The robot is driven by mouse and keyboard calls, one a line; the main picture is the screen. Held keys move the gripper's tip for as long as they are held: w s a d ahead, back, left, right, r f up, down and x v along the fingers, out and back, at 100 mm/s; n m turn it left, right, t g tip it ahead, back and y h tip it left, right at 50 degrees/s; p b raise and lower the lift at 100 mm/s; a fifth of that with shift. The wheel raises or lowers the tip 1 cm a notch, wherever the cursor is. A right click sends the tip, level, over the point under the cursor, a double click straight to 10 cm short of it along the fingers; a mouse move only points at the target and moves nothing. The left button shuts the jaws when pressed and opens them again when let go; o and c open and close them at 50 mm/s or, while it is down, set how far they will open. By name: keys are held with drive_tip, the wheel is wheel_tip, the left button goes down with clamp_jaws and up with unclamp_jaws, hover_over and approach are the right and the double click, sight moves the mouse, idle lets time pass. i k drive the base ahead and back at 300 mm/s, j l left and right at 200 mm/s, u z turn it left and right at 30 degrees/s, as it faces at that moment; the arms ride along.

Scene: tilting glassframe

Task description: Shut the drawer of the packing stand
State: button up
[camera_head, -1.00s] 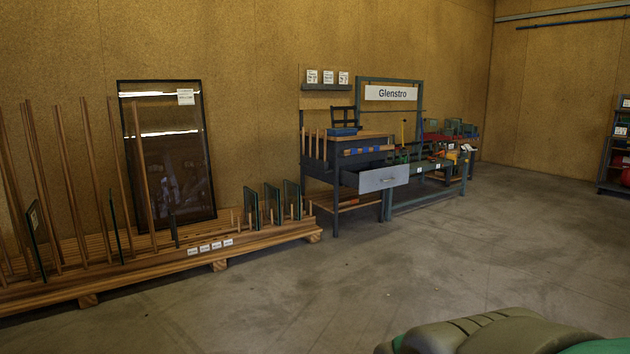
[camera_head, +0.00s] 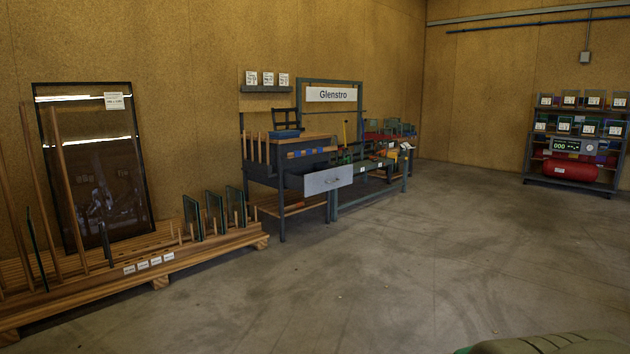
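The packing stand (camera_head: 262,172) is a dark table with a wooden top, standing against the back wall left of the picture's middle. Its drawer (camera_head: 327,180) has a light grey front with a handle and is pulled out toward the open floor. The drawer's inside is mostly hidden at this distance. My gripper is not in view. A green-brown rounded shape, perhaps part of my own body, shows at the bottom right edge.
A wooden pallet rack (camera_head: 205,249) with upright glass panes stands at the left. A green workbench (camera_head: 372,181) under the Glenstro sign (camera_head: 331,94) stands right of the stand. A shelf with a red tank (camera_head: 570,170) stands far right. The middle floor is clear.

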sight(310, 180)
drive_tip(key=i+u, duration=0.15)
drive_tip(key=i, duration=3.55)
drive_tip(key=i+u, duration=0.25)
drive_tip(key=i, duration=0.2)
drive_tip(key=i+l+u, duration=0.15)
drive_tip(key=i+u, duration=0.15)
drive_tip(key=i, duration=0.1)
